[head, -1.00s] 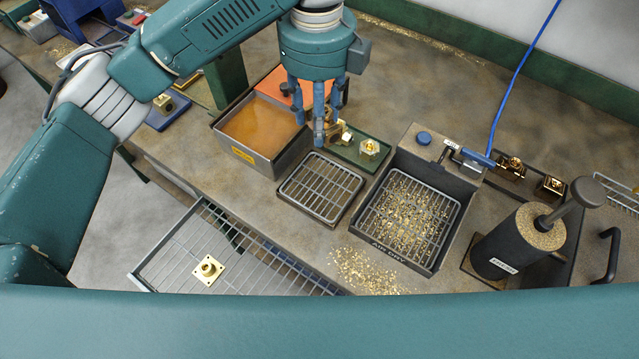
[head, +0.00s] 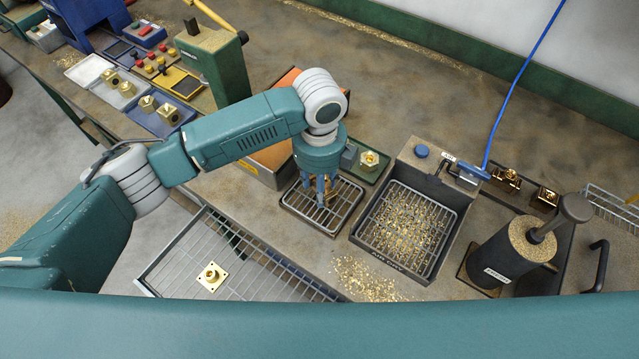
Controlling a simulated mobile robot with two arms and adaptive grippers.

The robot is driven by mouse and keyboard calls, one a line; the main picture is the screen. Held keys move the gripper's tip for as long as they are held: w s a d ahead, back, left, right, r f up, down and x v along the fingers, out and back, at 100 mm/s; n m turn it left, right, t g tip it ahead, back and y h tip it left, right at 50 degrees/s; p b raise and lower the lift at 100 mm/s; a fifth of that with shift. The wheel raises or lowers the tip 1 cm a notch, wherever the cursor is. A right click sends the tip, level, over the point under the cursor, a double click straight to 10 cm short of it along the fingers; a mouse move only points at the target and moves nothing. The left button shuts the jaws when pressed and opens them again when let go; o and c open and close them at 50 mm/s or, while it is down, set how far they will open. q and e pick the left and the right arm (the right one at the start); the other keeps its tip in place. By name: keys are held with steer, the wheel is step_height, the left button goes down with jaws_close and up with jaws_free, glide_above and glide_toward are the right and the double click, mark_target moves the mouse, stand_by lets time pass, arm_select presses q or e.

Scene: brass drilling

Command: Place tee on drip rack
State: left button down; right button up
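My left gripper (head: 321,198) points down over the small wire drip rack (head: 345,217), in the middle of the bench. Its blue fingers are around a brass piece, the tee (head: 327,186), which shows only in part between and behind them. The fingers look shut on it. The tee is low over the rack; I cannot tell whether it touches the wires. My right gripper is out of view.
A green tray (head: 384,152) with one brass fitting (head: 369,160) lies behind the rack. The chip-strewn AIR DRY box (head: 436,262) stands close on the right. A larger wire shelf (head: 170,265) holds a flanged brass part (head: 211,277). My arm partly covers the orange liquid tank.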

arm_select(q)
steer(key=shift+f, duration=0.4)
steer(key=c, duration=1)
jaws_free()
steer(key=shift+f, duration=0.15)
steer(key=shift+c, duration=0.2)
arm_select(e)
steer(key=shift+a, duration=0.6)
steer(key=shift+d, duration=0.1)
